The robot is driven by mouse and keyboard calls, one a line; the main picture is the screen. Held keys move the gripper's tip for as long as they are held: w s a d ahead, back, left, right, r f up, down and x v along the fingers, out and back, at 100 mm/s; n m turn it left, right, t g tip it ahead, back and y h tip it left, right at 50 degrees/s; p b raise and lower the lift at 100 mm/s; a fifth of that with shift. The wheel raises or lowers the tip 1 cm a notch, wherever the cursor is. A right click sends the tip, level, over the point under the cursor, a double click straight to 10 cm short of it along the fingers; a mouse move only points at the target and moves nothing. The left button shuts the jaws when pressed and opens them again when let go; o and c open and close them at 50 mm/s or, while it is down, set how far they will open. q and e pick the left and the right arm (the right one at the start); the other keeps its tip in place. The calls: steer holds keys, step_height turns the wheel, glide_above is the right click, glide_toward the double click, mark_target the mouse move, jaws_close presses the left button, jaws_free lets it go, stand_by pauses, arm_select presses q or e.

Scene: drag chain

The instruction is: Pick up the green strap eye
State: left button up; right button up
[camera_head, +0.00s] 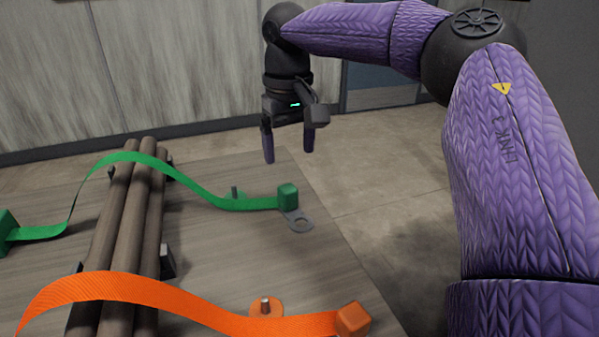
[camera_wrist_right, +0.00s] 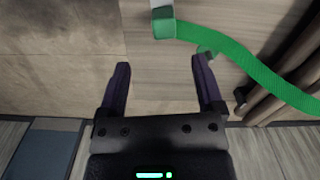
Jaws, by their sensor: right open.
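A green strap (camera_head: 150,161) runs over the logs, and its right end carries a green block (camera_head: 288,196) with a grey metal eye plate (camera_head: 299,221) lying by the table's right edge. In the right wrist view the green block (camera_wrist_right: 163,26) is at the top, beyond the fingertips, with the strap (camera_wrist_right: 240,56) running off to the right. My right gripper (camera_head: 289,158) is open and empty, fingers pointing down, behind the green block in the head view and apart from it. In the right wrist view it also shows open (camera_wrist_right: 158,72). My left gripper is not in view.
An orange strap (camera_head: 150,291) with an orange end block (camera_head: 352,320) crosses the table nearer to me. Several brown logs (camera_head: 128,215) lie under both straps.

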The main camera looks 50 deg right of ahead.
mark_target(289, 189)
steer(key=f+b, duration=0.2)
steer(key=f, duration=0.1)
steer(key=f+b, duration=0.4)
steer(key=f, duration=0.1)
steer(key=shift+s+a+f, duration=0.1)
steer(key=shift+a+f, duration=0.25)
steer(key=shift+f, duration=0.4)
steer(key=shift+r, duration=0.3)
steer(key=shift+c, duration=1.2)
steer(key=c, duration=0.7)
jaws_close()
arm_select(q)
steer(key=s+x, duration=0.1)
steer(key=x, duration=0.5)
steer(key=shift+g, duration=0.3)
